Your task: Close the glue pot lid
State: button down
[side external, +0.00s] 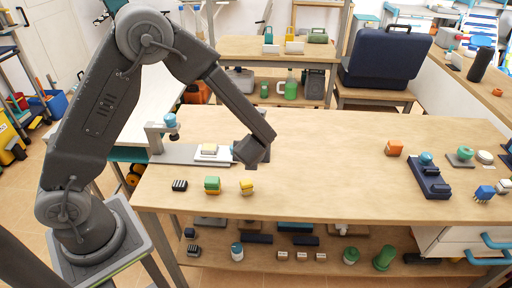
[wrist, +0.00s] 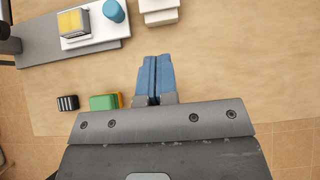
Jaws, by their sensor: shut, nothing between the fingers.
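My gripper (side external: 266,160) hangs over the wooden bench, right of a grey slab (side external: 177,153). In the wrist view its two blue fingers (wrist: 154,72) are pressed together, with nothing between them. I cannot pick out a glue pot or its lid for certain. A white plate (side external: 207,158) on the slab bears a yellow-topped block (side external: 209,148); the plate (wrist: 101,37) and the block (wrist: 74,22) also show in the wrist view. A blue cylinder (wrist: 113,11) stands at the plate's right end. A white stepped object (wrist: 159,12) lies ahead of the fingers.
Small black (side external: 180,185), green (side external: 212,185) and yellow (side external: 246,187) blocks line the front edge. The bench middle is clear.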

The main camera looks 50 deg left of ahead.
jog(key=x, duration=0.9)
jog(key=shift+a+f, duration=0.15)
jog(key=shift+f, duration=0.05)
jog(key=w+a, duration=0.2)
jog(key=shift+w+a+f, duration=0.1)
jog(key=shift+w+a, duration=0.05)
jog(key=shift+w, duration=0.15)
jog(key=shift+w+a, duration=0.3)
jog(key=shift+a, duration=0.05)
jog(key=w+a, duration=0.2)
jog(key=shift+w+a, duration=0.3)
jog(key=shift+w, duration=0.05)
jog(key=shift+s+d, duration=0.1)
jog(key=shift+d, duration=0.05)
